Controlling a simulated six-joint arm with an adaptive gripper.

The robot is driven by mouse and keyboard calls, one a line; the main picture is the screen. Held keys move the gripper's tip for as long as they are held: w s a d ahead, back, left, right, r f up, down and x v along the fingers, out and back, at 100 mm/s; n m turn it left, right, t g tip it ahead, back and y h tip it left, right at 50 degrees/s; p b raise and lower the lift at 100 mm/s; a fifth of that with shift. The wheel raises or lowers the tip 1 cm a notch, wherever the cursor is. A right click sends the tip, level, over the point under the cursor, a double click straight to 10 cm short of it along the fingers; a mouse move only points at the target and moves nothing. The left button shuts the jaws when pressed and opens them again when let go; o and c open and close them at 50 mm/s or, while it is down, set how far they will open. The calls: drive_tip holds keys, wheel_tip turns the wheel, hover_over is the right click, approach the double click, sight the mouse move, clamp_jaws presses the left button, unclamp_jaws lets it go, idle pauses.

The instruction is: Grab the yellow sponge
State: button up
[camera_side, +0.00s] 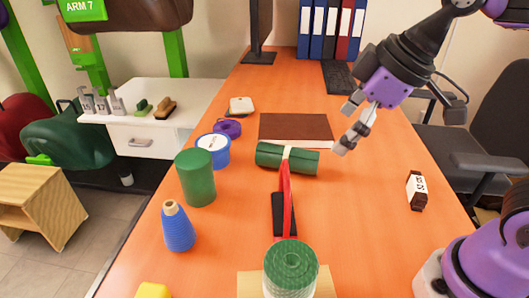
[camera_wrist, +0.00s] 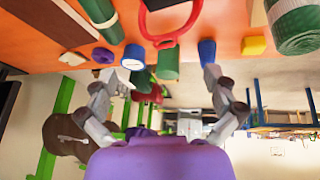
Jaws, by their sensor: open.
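The yellow sponge (camera_side: 154,290) is a small yellow block at the bottom edge of the side view, partly cut off by the frame. It sits on the orange table, nearer the camera than the blue cone. It also shows whole in the wrist view (camera_wrist: 254,45), beside the blue cone, toward the upper right. My gripper (camera_side: 347,125) is above the right half of the table, to the right of the green roll and far from the sponge. In the wrist view (camera_wrist: 170,78) its two fingers are spread wide, with nothing held between them.
The blue cone (camera_side: 178,228) and green cylinder (camera_side: 196,178) stand along the table's left side. A green mesh roll (camera_side: 291,268) stands at the front. The right part of the table is mostly clear around a small dark box (camera_side: 416,190).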

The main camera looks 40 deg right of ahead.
drive_tip(key=s+d+f+m+h, duration=0.1)
drive_tip(key=s+d+f+m, duration=0.2)
drive_tip(key=d+m, duration=0.3)
drive_tip(key=shift+s+d+f+m+t+h, duration=0.15)
drive_tip(key=shift+s+f+m+t+h, duration=0.15)
drive_tip(key=shift+s+h, duration=0.15)
drive_tip(key=n+g+y, duration=0.2)
drive_tip(key=n+y, duration=0.1)
drive_tip(key=n, duration=0.6)
hover_over(142, 296)
drive_tip(key=s+d, duration=0.2)
drive_tip(key=d, duration=0.1)
wheel_tip(142, 296, down, 7)
drive_tip(key=x, duration=0.3)
drive_tip(key=s+x, duration=0.1)
drive_tip(key=shift+w+a+f, duration=0.2)
drive_tip(key=shift+a+f, duration=0.1)
drive_tip(key=shift+f, duration=0.15)
drive_tip(key=x, duration=0.5)
drive_tip(key=shift+s+a+f, duration=0.25)
drive_tip(key=shift+s+f, duration=0.05)
drive_tip(key=shift+f, duration=0.05)
drive_tip(key=c, duration=1)
